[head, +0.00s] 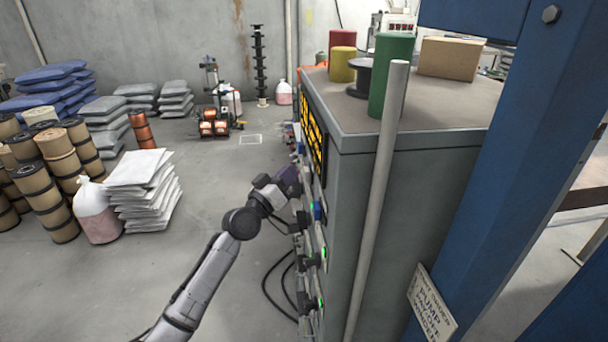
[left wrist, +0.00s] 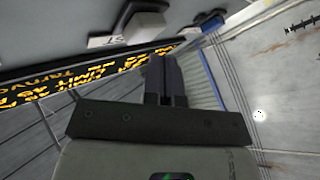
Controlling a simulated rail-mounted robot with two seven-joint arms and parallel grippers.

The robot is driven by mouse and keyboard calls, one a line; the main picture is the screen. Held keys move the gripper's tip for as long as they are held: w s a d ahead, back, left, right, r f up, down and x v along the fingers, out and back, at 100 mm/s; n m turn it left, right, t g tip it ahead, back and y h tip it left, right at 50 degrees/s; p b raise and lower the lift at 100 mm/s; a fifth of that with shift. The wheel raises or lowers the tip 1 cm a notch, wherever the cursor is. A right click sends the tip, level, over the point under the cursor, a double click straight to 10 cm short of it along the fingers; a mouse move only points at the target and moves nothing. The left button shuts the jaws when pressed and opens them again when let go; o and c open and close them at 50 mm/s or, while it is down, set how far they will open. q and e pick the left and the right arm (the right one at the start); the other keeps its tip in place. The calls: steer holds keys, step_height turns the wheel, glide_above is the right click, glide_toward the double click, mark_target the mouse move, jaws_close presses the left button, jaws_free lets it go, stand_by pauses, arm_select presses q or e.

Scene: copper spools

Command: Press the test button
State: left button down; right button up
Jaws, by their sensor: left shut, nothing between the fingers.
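The grey cabinet (head: 360,200) stands at the centre right, and its front panel faces left at a steep angle. The panel has a display (head: 313,135) with yellow lettering, a blue part (head: 317,210) and several green lights. I cannot tell which part is the test button. My left gripper (head: 290,180) is beside the panel's upper part, below the display. In the left wrist view its fingers (left wrist: 165,80) are together and empty, close to the lettered display (left wrist: 80,78). I cannot tell whether they touch the panel. My right gripper is out of view.
A grey pole (head: 376,200) and a blue post (head: 500,170) are at the right. Open floor is at the left, before stacked spools and sacks.

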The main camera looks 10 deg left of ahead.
arm_select(q)
steer(key=shift+w+d, duration=0.1)
steer(key=shift+d, duration=0.25)
steer(key=shift+w+d, duration=0.15)
steer(key=shift+d, duration=0.15)
stand_by(0.7)
steer(key=shift+d, duration=0.1)
stand_by(0.5)
steer(key=shift+s+a+b, duration=0.3)
steer(key=shift+a+b, duration=0.1)
steer(key=shift+a, duration=0.4)
steer(key=shift+a, duration=0.15)
